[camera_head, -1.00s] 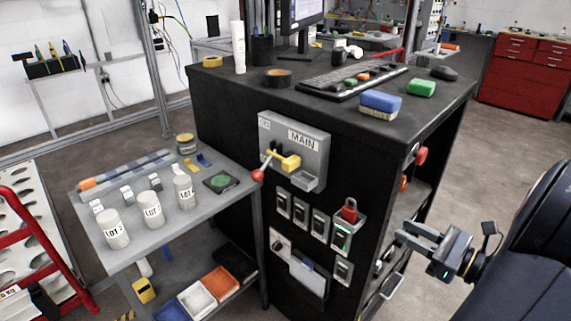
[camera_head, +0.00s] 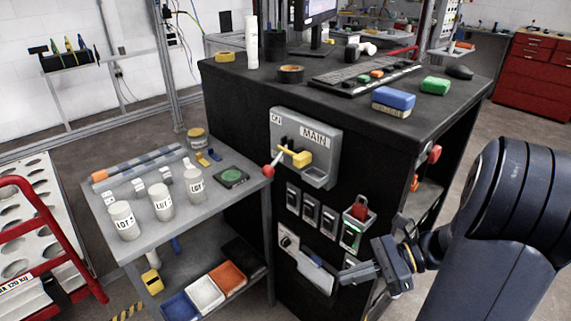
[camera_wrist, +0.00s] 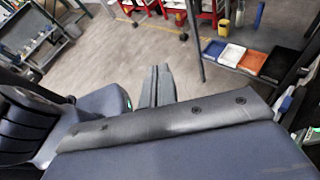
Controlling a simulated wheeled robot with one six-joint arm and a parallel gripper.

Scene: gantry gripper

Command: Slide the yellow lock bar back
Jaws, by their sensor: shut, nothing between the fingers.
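The yellow lock bar (camera_head: 297,157) sits on the front of the grey MAIN switch box (camera_head: 326,152), on the side of the black cabinet. A lever with a red knob (camera_head: 268,171) sticks out to the left beside it. My gripper (camera_head: 345,277) is low in front of the cabinet, below and right of the box, and apart from the bar. Its fingers are together and hold nothing. In the wrist view the closed fingers (camera_wrist: 156,86) point over the bare floor, and neither the box nor the bar shows there.
Several small switches (camera_head: 310,210) and a red padlock (camera_head: 360,209) are on the cabinet side, between my gripper and the box. A grey side table (camera_head: 150,240) with white LOT jars stands at left. A red rail (camera_head: 60,240) is at far left.

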